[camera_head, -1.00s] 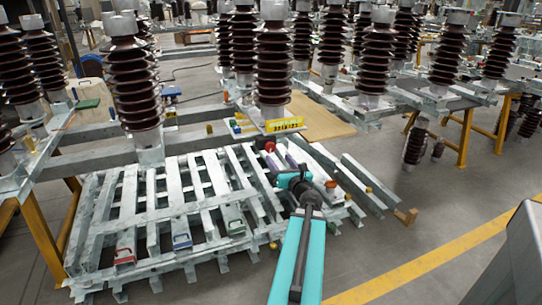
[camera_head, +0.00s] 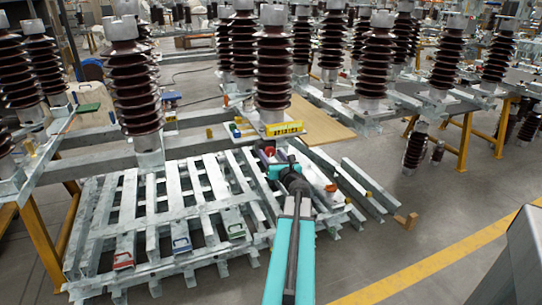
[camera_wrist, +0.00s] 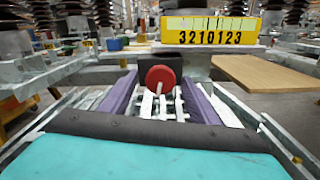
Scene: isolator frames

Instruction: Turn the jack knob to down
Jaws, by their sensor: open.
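The jack knob appears as a round red knob on a dark block in the wrist view (camera_wrist: 160,73). A pale, narrow, nearly upright mark shows on its lower part. In the head view only a little of the red knob (camera_head: 269,151) shows by my fingertips. My gripper (camera_head: 273,158) is open, with its two purple fingers reaching forward. In the wrist view my gripper (camera_wrist: 158,84) has one finger on each side of the knob, and nothing is held. I cannot tell whether the fingertips are level with the knob or short of it.
A yellow scale plate (camera_wrist: 210,31) with black numbers stands above and behind the knob. Slatted grey metal frames (camera_head: 160,215) lie below and left of my arm. Brown ribbed insulators (camera_head: 272,70) stand behind. A tan board (camera_head: 318,122) lies at the right.

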